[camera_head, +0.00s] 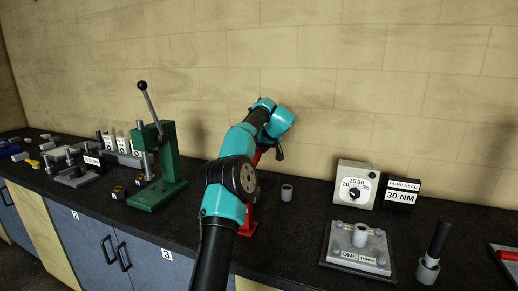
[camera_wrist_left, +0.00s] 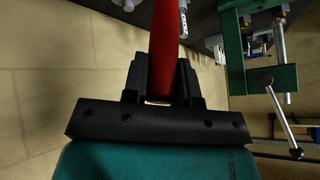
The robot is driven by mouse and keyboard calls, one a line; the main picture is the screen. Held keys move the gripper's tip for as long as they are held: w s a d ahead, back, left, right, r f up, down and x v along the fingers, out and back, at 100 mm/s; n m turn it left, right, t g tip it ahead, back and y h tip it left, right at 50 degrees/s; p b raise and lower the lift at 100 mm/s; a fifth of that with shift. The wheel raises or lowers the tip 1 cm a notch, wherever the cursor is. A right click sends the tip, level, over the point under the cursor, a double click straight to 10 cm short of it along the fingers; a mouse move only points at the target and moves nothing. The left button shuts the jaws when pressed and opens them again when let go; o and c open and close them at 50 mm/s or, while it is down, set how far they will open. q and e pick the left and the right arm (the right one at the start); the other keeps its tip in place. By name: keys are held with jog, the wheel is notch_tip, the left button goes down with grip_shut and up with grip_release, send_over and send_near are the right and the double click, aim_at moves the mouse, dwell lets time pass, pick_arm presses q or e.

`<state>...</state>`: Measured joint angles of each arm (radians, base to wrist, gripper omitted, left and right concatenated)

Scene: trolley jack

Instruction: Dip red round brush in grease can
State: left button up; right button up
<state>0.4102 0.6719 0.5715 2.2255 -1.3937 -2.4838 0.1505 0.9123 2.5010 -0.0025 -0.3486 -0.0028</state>
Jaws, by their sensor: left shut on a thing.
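My left gripper (camera_wrist_left: 160,85) is shut on a long red handle (camera_wrist_left: 166,40) in the left wrist view; I cannot tell whether a brush head is at its far end. In the head view the left gripper (camera_head: 278,150) is small and dark, beyond my teal arm. Red parts (camera_head: 249,222) show beside the arm near the bench top, mostly hidden by it. A small grey open cylinder (camera_head: 287,192) stands just right of the arm. A grey cup (camera_head: 428,269) with a black upright handle stands at the right. I cannot tell which is the grease can. My right gripper is not in view.
A green lever press (camera_head: 167,160) stands left of my arm. A gauge box (camera_head: 355,184), a pump head box (camera_head: 402,194) and a metal plate (camera_head: 357,248) marked ONE stand to the right. The bench behind the plate's left side is clear.

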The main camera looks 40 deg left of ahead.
pick_arm(q)
jog(key=shift+f, duration=3.5)
jog(key=shift+r, duration=3.55)
jog(key=shift+a, duration=0.1)
